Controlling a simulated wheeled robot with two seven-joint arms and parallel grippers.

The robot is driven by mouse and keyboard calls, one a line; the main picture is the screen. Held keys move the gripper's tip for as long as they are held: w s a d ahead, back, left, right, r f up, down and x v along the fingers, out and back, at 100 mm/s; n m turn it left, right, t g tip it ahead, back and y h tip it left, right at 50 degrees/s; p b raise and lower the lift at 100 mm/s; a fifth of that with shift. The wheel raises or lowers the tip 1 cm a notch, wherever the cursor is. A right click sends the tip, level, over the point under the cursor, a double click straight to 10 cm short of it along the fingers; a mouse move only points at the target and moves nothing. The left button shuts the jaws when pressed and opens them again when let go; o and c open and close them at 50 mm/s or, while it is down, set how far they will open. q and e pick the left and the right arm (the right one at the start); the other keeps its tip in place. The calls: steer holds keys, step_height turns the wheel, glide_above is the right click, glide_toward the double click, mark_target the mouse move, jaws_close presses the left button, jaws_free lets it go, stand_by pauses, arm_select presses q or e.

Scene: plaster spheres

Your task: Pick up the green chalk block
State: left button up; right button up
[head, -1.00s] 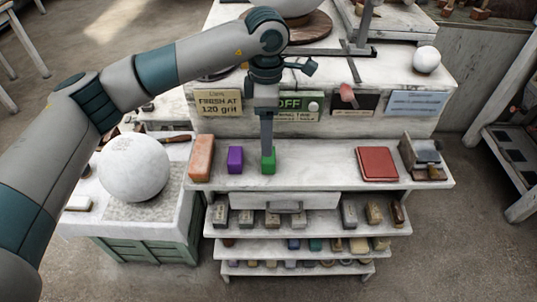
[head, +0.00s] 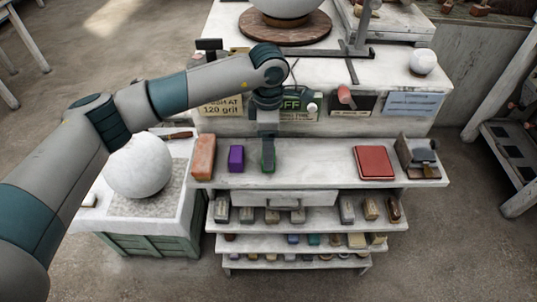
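The green chalk block (head: 268,167) stands on the white shelf, right of a purple block. My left gripper (head: 267,156) points straight down at it, with its fingers at the block's height. The fingers cover much of the block, so only dark green parts show. I see the gripper edge-on and cannot tell whether the fingers touch the block or are closed on it. My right gripper is not in view.
The purple block (head: 236,158) and an orange-brown block (head: 204,157) stand close on the left. A red book-like item (head: 374,162) lies farther right, with clear shelf between. A large plaster sphere (head: 138,168) rests at left. Signs (head: 412,104) line the panel behind.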

arm_select(q)
steer(key=shift+f+p, duration=0.5)
steer(key=shift+f, duration=0.9)
steer(key=c, duration=1.2)
